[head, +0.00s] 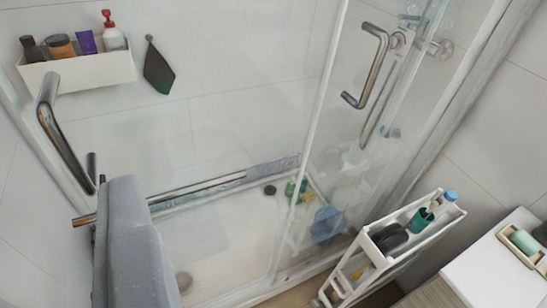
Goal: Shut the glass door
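The glass door shows as a clear panel (345,130) with a pale vertical edge strip and a metal handle (368,68) near its top. A second metal handle (62,140) is at the left, near another pale frame edge. A wide gap or clear pane lies between the two edges; I cannot tell which. A metal bar (185,188) runs across the lower part of this span, with a grey towel (137,245) hanging at its left end. My gripper is not in view, so its hold is not shown.
A slim white cart (385,245) with bottles stands right of the glass, close to it. A white cabinet (495,270) with a soap dish (524,246) is at lower right. A white wall shelf (85,72) holds toiletries. Toys lie on the shower floor behind the glass.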

